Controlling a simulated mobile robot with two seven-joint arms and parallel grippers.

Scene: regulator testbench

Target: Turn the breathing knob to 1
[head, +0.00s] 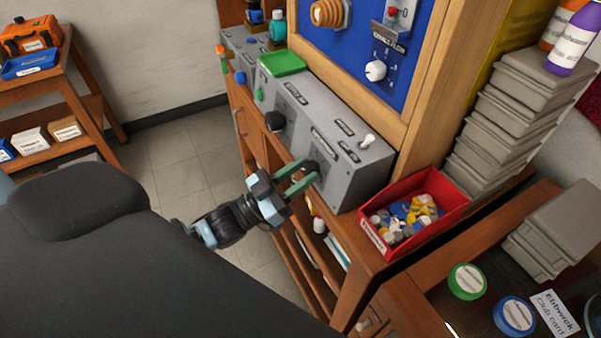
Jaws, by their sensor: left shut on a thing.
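A grey test box (345,185) with small labels stands on the wooden bench. A dark round knob (311,167) sits at the near right end of its front face. My left gripper (302,180) reaches in from the left, its green fingers shut on this knob and partly hiding it. A second dark knob (275,121) sticks out farther left on the same front and is free. The labels and any scale around the held knob are too small or hidden to read, so its setting cannot be told. My right gripper is not in view.
A white toggle (367,141) stands on top of the box. A red bin (455,194) of small parts is to the right, beside stacked grey cases (500,120). A blue panel (345,45) with a white dial (375,70) rises behind. The floor left of the bench is clear.

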